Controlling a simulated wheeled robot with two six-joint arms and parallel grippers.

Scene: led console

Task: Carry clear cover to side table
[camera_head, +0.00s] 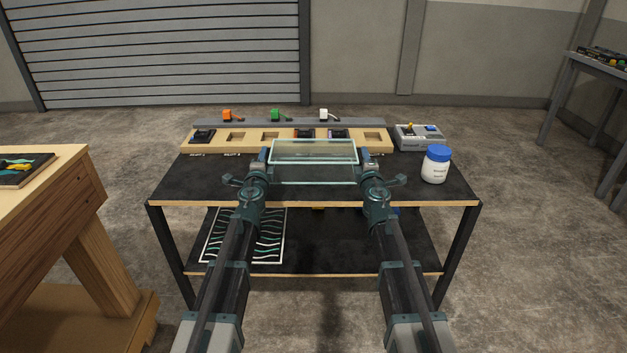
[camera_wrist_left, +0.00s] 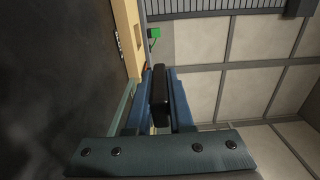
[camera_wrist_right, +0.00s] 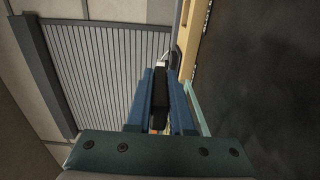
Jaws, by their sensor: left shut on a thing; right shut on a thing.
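The clear cover (camera_head: 314,172) is a see-through box with pale green edges. It is held between my two grippers above the black console table, in front of the wooden socket strip. My left gripper (camera_head: 264,157) is shut on its left side, and my right gripper (camera_head: 366,160) is shut on its right side. A pale green edge of the cover (camera_wrist_left: 124,108) shows beside the fingers in the left wrist view, and another edge (camera_wrist_right: 196,105) shows in the right wrist view. A grey side table (camera_head: 597,62) stands at the far right, with dark items on top.
The console table (camera_head: 190,178) carries a wooden strip (camera_head: 217,147) with sockets, a grey switch box (camera_head: 418,141) and a white jar with a blue lid (camera_head: 435,167). Orange, green and white plugs stand behind. A wooden table (camera_head: 60,200) is at the left. Open floor lies to the right.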

